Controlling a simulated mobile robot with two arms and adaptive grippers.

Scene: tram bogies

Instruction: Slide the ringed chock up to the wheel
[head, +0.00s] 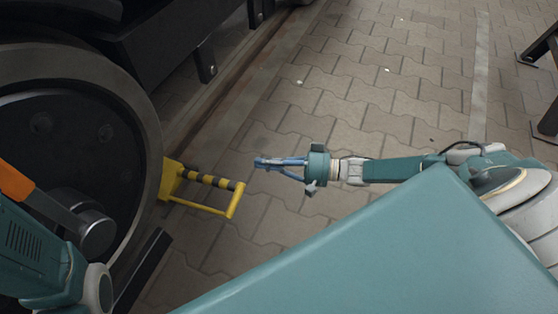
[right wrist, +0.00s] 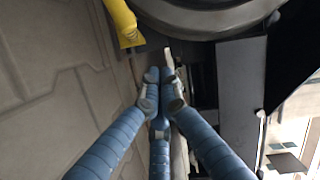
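The yellow chock (head: 171,180) sits low beside the right edge of the big dark wheel (head: 140,112). Its yellow frame-like handle, with black bands, points right, toward my right gripper. I cannot tell whether chock and wheel touch. My right gripper (head: 262,163), with blue fingers, is right of the handle and apart from it. Its fingers converge with nothing seen between them. In the right wrist view the fingertips (right wrist: 159,76) are together, with a yellow part of the chock (right wrist: 124,22) ahead and to the left, and the wheel (right wrist: 205,18) at the top. My left gripper is out of view.
A rail (head: 235,75) runs along the paving past the wheel. The dark bogie frame (head: 180,35) overhangs at the upper left. Paving right of the rail is open (head: 370,95). Dark stand legs (head: 540,48) are at the far right.

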